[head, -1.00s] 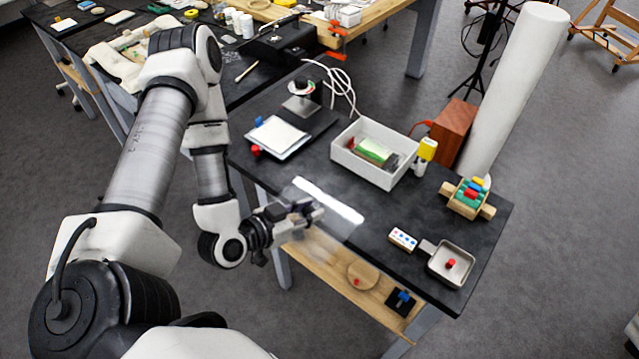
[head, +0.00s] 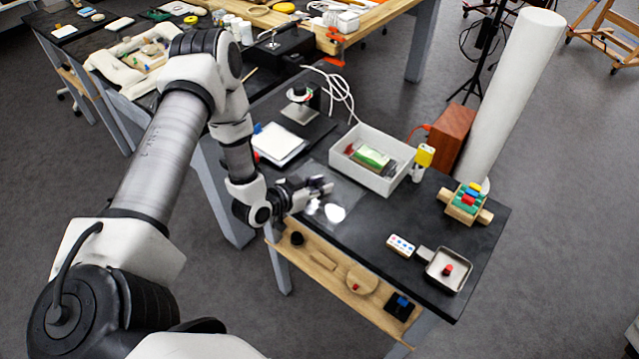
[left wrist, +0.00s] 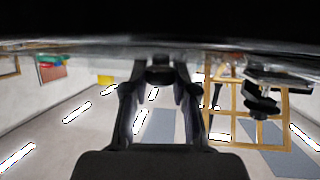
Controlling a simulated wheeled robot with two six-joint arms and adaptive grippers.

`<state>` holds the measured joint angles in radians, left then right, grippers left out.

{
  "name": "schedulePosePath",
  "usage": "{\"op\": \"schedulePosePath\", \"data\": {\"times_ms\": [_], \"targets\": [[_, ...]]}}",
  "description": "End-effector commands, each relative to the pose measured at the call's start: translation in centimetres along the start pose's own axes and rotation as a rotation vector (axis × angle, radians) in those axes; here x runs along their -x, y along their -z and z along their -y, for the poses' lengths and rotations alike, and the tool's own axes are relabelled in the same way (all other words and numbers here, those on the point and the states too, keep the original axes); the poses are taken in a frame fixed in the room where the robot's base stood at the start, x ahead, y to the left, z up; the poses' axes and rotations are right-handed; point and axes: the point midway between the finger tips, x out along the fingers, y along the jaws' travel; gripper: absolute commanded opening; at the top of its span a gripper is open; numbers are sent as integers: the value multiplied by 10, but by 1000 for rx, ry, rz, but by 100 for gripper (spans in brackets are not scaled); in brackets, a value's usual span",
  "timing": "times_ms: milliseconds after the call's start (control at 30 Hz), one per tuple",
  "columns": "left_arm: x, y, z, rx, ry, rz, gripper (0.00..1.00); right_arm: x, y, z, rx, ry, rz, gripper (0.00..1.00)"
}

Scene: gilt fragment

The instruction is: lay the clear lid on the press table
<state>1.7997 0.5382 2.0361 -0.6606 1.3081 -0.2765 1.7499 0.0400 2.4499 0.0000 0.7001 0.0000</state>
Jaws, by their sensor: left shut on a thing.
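The clear lid (head: 335,213) is a thin see-through sheet with bright glare on it, over the near left part of the dark press table (head: 420,215). My left gripper (head: 322,187) is shut on the lid at its left side in the head view. The lid looks roughly flat and low over the tabletop; I cannot tell whether it touches. In the left wrist view the gripper fingers (left wrist: 160,70) reach up to a pale, glassy edge below a dark band. My right gripper is not in view.
A white bin (head: 374,160) with a green item stands just behind the lid. A white pad (head: 278,145) lies at the left. A yellow-capped bottle (head: 422,160), a small block rack (head: 466,200), a dotted block (head: 401,245) and a metal tray (head: 448,270) stand to the right.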

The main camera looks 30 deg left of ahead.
Motion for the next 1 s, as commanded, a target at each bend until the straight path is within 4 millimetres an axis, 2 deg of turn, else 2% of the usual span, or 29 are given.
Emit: {"op": "schedulePosePath", "data": {"times_ms": [133,167,200,233,533,633,767,1000], "targets": [[-2,-4,0,0,0,0,0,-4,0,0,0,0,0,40],[-1,-3,0,0,0,0,34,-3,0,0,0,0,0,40],[-1,-3,0,0,0,0,48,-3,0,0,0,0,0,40],[-1,-3,0,0,0,0,52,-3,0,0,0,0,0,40],[0,0,0,-1,0,0,52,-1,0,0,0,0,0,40],[7,0,1,1,3,1,52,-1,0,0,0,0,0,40],[33,0,1,8,5,0,52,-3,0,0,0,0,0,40],[92,2,1,9,5,-1,52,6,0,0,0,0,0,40]]}}
